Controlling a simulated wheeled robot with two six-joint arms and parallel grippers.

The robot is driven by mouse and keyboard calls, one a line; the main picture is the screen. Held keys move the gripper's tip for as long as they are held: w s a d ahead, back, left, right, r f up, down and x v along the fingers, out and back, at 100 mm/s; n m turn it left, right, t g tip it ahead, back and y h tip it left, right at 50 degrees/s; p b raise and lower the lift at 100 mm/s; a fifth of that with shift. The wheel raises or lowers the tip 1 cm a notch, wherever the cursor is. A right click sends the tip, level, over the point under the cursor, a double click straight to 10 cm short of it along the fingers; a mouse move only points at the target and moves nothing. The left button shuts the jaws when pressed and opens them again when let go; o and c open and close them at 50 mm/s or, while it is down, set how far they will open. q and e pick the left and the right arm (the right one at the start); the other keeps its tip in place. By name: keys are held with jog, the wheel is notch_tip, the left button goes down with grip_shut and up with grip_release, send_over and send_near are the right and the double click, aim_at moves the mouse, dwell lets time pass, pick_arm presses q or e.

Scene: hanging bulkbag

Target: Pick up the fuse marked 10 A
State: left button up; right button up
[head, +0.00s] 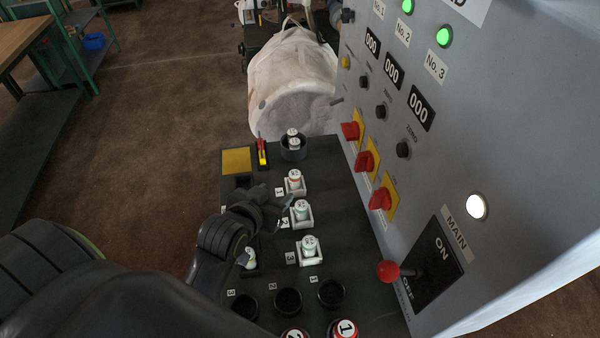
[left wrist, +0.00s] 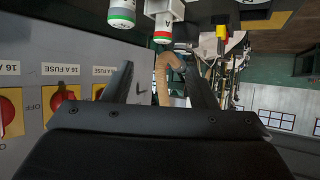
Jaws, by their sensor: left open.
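White fuses sit upright in white holders numbered 1 (head: 295,179), 2 (head: 301,209) and 3 (head: 309,245) on the dark shelf. The fuse in holder 1 has a red band. Their ratings are too small to read, so I cannot tell which is marked 10 A. My left gripper (head: 286,201) is open and empty, beside holders 1 and 2. In the left wrist view, a green-banded fuse (left wrist: 121,17) and a red-banded fuse (left wrist: 163,30) show beyond the open left gripper (left wrist: 160,75). My right gripper is out of view.
A black cup (head: 293,153) holds more fuses. Empty black cups (head: 288,301) are nearer. The grey panel (head: 470,110), with red switches (head: 365,161) and a red-knobbed lever (head: 388,271), bounds the right. A white bag (head: 292,80) hangs behind.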

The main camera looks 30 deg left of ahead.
aim_at(293, 177)
pick_arm(q)
jog(key=p+x, duration=0.1)
jog(key=x, duration=0.7)
jog(key=shift+w+a+f+p, duration=0.1)
jog(key=shift+w+f+p, duration=0.1)
jog(key=shift+w+p, duration=0.15)
jog(key=shift+w+f, duration=0.25)
jog(key=shift+w, duration=0.15)
jog(key=shift+w+a+f+p, duration=0.2)
jog(key=shift+w+f+p, duration=0.05)
jog(key=shift+w+p, duration=0.35)
jog(key=x, duration=0.2)
jog(key=shift+w+a+f+p, duration=0.1)
jog(key=shift+w+f+p, duration=0.15)
jog(key=shift+w+p, duration=0.1)
jog(key=shift+w+f, duration=0.3)
jog(key=shift+w, duration=0.05)
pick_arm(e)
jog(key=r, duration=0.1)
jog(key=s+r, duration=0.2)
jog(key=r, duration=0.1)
